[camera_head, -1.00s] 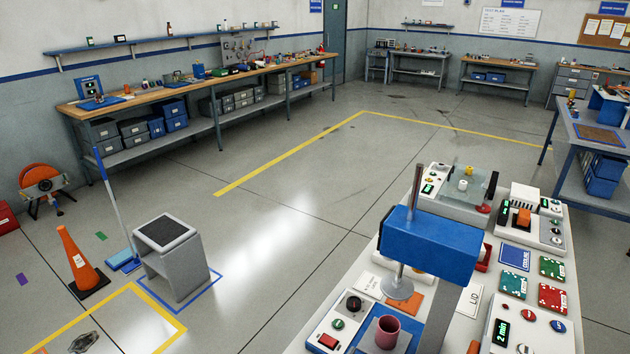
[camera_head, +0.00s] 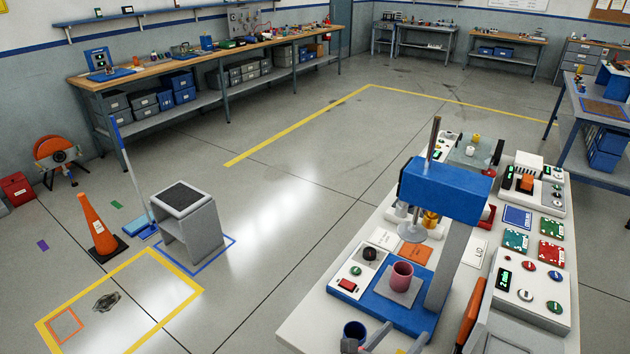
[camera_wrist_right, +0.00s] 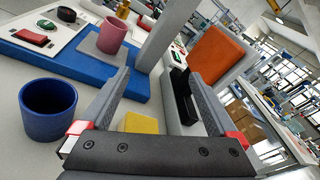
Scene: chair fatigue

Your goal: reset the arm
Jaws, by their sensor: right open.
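My right gripper (camera_head: 400,336) is at the bottom edge of the head view, beside the blue cup (camera_head: 355,331). It is open and empty, and its two grey fingers stand apart in the right wrist view (camera_wrist_right: 162,82). In the wrist view the blue cup (camera_wrist_right: 48,110) stands upright to the left of the fingers, apart from them. My left gripper is not in view.
A blue press (camera_head: 440,190) with a pink cup (camera_head: 401,275) on its base stands just beyond the gripper. An orange pad (camera_head: 469,312) is close on the right. Control boxes and cards fill the white bench's right side. A grey stool (camera_head: 190,225) and cone (camera_head: 98,228) are on the floor.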

